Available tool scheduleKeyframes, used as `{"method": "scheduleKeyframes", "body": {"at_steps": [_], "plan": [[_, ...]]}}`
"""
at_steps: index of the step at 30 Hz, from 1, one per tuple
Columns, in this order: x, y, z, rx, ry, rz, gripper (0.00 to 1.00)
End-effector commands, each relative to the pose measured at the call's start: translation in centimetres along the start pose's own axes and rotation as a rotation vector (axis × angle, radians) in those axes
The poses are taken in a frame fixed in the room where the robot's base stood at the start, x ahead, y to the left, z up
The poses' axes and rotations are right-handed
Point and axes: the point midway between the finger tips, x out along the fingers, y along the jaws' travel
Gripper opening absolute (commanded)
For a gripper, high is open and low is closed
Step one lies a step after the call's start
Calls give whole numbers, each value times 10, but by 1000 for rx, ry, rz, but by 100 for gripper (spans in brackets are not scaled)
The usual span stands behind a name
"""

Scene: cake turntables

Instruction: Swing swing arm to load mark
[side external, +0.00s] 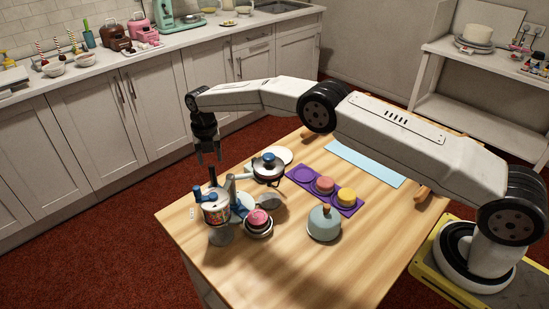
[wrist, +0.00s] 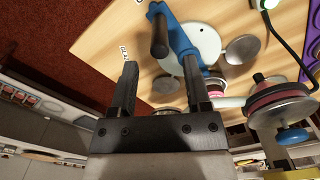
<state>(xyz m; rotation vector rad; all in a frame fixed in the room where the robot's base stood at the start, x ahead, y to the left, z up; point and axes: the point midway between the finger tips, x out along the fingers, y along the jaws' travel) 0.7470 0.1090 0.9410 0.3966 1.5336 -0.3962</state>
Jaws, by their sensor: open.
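The swing arm (wrist: 184,42) is a blue bar with an upright dark handle (wrist: 159,36), over a white round plate (wrist: 205,42) in the wrist view. In the side external view its blue parts (side external: 212,177) stand at the table's left corner, partly hidden by nearby items. The load mark (wrist: 125,50) appears to be a small white label with dark letters, left of the handle; a white label also shows at the table's left edge (side external: 192,213). My gripper (side external: 208,158) is open and empty, pointing down above the blue parts. Its fingertips (wrist: 160,65) are apart, below the handle in the picture.
A grey dome (side external: 324,224) and a purple tray (side external: 304,174) of cakes stand farther right. The front of the table is clear.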

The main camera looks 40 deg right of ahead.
Motion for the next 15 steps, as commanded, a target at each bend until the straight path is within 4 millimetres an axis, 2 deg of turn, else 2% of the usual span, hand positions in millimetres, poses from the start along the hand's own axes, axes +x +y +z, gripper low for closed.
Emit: {"method": "scheduleKeyframes", "body": {"at_steps": [15], "plan": [[-35,0,0,0,0,0,62]]}}
